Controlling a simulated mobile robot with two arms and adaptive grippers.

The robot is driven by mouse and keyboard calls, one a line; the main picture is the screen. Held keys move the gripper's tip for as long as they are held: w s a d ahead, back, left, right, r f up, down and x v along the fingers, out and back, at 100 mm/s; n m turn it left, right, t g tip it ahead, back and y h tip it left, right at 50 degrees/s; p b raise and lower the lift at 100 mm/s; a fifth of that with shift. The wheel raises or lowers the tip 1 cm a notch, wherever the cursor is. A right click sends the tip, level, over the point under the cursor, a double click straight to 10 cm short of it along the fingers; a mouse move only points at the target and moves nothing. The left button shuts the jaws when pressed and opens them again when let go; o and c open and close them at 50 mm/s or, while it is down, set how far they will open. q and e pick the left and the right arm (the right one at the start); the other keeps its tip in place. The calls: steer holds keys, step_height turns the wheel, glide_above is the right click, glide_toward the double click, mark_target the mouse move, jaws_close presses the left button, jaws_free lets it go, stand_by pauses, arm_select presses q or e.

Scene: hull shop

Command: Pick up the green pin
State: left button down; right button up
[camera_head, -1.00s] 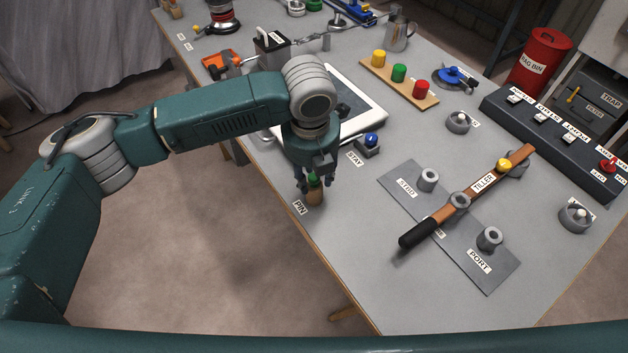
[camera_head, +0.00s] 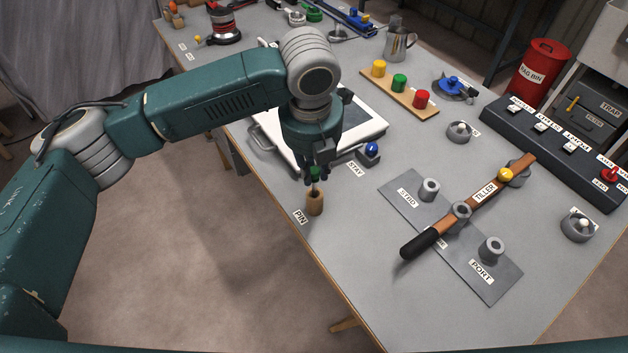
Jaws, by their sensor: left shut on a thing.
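The green pin (camera_head: 315,173) has a green head and a thin metal shank. My left gripper (camera_head: 317,168) is shut on its green head. The pin is upright, and part of its shank shows above the wooden holder (camera_head: 315,203) marked PIN, near the table's left edge. I cannot tell whether the shank's tip is still inside the holder. My right gripper is not in view.
A grey plate (camera_head: 400,204) with the tiller (camera_head: 480,195) lies to the right. A blue-knobbed STAY block (camera_head: 370,154) and a white tray (camera_head: 372,127) are close to the gripper. The table (camera_head: 350,240) is bare in front of the holder.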

arm_select(q)
step_height(320, 180, up, 15)
steer(key=shift+f+b, duration=0.2)
steer(key=shift+b, duration=0.25)
stand_by(0.8)
